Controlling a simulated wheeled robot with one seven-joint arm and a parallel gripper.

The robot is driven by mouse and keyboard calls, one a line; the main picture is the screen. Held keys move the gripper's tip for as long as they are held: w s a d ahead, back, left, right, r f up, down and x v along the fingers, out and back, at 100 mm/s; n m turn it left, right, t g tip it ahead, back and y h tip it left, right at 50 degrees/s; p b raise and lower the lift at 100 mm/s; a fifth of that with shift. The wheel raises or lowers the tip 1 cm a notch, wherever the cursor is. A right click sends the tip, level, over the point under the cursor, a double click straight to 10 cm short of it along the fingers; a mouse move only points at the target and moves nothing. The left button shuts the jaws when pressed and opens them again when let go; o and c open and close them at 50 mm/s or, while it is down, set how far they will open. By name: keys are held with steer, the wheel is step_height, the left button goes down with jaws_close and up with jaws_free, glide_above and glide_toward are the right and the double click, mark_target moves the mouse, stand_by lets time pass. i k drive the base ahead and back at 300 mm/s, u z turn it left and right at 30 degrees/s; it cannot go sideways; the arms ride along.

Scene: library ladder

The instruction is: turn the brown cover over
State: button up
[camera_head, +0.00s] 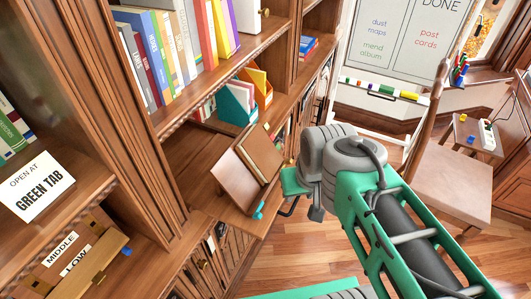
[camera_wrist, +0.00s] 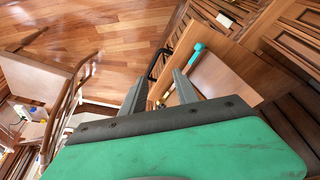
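The brown cover (camera_head: 237,183) is a flat, tilted brown panel on the jutting ledge of the bookcase, with a smaller tan-brown panel (camera_head: 262,150) just behind it. A teal tab (camera_head: 258,211) shows by its lower right corner. In the wrist view a brown panel (camera_wrist: 228,76) and the teal tab (camera_wrist: 196,53) lie to the right of my fingers. My gripper (camera_head: 288,208) is just right of the cover in the head view, apart from it. In the wrist view my gripper (camera_wrist: 160,80) has its two fingers spread with nothing held between them.
The bookcase holds books (camera_head: 165,50) above and teal and orange file holders (camera_head: 240,98). A chair (camera_head: 452,180) stands at right. Wooden floor (camera_head: 300,260) lies open below my arm.

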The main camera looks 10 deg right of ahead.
mark_target(258, 145)
steer(key=u, duration=4.25)
steer(key=k, duration=1.85)
steer(key=z, duration=1.3)
